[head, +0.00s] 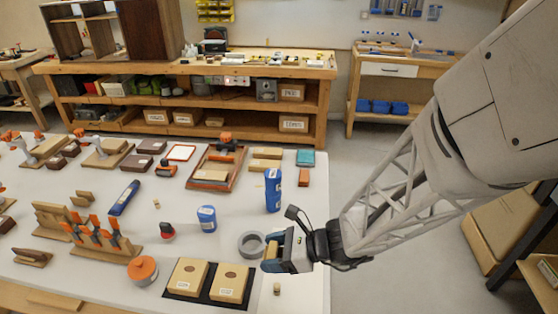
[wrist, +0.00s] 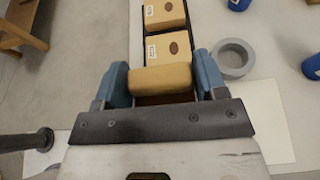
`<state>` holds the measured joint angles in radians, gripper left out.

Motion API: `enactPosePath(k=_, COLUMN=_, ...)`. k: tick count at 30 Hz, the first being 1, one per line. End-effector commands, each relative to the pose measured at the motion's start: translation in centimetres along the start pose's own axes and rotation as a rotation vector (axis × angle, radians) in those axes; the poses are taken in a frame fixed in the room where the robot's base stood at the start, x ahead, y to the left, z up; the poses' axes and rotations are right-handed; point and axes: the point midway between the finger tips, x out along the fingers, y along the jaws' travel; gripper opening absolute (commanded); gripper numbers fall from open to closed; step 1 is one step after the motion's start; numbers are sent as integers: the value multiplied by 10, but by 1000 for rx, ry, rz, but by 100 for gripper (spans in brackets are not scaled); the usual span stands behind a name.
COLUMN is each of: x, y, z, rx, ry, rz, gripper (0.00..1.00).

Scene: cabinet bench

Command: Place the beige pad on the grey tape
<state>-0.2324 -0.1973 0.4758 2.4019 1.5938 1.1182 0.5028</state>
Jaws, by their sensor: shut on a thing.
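The beige pad (wrist: 160,79) is a tan block held between the blue fingers of my gripper (wrist: 162,74) in the wrist view. In the head view my gripper (head: 274,252) is at the right part of the white table, shut on the pad (head: 271,250), which is partly hidden by the fingers. The grey tape (head: 251,244) is a roll lying flat on the table, just left of my gripper. In the wrist view the grey tape (wrist: 234,59) lies just right of the fingers, apart from the pad.
Two tan boxes (head: 187,276) sit on a black tray (head: 208,299) in front of the tape. A blue can (head: 273,190) and a blue jar (head: 207,219) stand behind it. An orange-topped roll (head: 142,270) is to the left. The table's right edge is close to my gripper.

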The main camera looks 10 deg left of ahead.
Motion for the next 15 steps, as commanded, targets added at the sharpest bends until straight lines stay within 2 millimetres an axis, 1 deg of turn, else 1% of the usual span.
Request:
enactPosePath(k=1, x=4, y=0, z=-9, rx=3, ry=1, rz=2, gripper=42)
enactPosePath(k=7, x=16, y=0, z=-40, rx=3, ry=1, rz=2, gripper=42)
enactPosePath(k=10, x=20, y=0, z=-50, rx=3, ry=1, rz=1, gripper=42)
enactPosePath(k=15, x=24, y=0, z=-58, rx=1, ry=1, rz=1, gripper=42)
